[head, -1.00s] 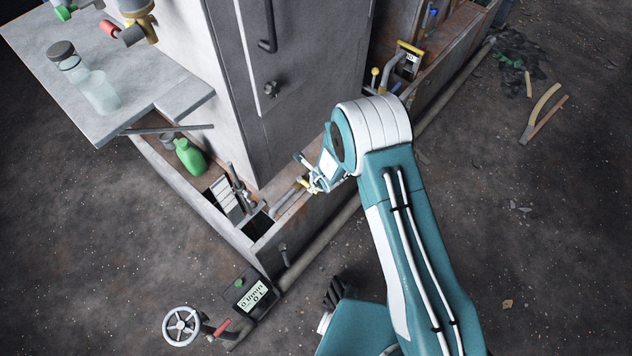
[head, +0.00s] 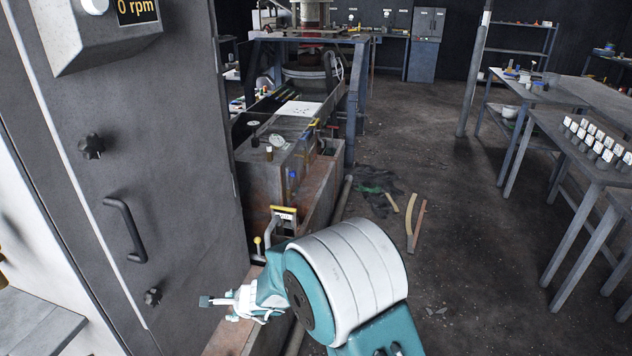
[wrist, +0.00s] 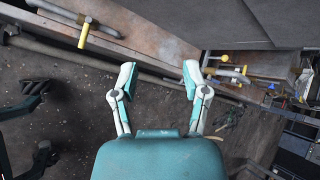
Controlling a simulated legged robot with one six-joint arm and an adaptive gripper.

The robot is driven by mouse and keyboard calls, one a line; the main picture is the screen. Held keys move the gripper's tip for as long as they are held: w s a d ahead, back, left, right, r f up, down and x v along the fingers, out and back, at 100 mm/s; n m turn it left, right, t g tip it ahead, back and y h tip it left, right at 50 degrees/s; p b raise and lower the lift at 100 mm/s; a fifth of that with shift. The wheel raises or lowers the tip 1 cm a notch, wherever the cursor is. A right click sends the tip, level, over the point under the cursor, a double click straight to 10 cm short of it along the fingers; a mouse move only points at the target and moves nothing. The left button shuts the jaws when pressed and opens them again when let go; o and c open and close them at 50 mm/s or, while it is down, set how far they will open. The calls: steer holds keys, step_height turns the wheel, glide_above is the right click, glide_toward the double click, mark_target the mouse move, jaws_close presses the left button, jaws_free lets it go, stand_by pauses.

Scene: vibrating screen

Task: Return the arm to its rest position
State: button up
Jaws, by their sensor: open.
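My arm shows in the head view as a teal and white link with a large round joint at the bottom centre. My gripper (head: 228,305) points left from it, near the lower part of the grey cabinet (head: 165,180) and above the rusty trough edge. In the wrist view my gripper (wrist: 158,80) has its two white and teal fingers spread wide with nothing between them. Beyond the fingers lie the trough's wall and the dark floor.
A yellow-handled lever (head: 283,213) stands on the trough just behind my arm. The vibrating screen machine (head: 300,110) is farther back. Metal tables (head: 590,150) stand at the right.

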steer(key=s+d+r+n+y, duration=0.1)
steer(key=s+d+r+n, duration=0.3)
steer(key=d+r, duration=0.45)
steer(key=s+d+r+n, duration=0.3)
steer(key=d+r+n, duration=0.2)
steer(key=r, duration=0.7)
steer(key=s+d+r+n+h, duration=0.2)
steer(key=s+d+h, duration=0.2)
steer(key=s+d, duration=0.5)
steer(key=s+d+r+n+h, duration=0.1)
steer(key=s+d+n+h, duration=0.2)
steer(key=s+d, duration=0.6)
steer(key=d+h, duration=0.1)
steer(key=d, duration=0.4)
steer(key=shift+s+r+t, duration=0.2)
steer(key=shift+r+t, duration=0.1)
steer(key=shift+r, duration=0.1)
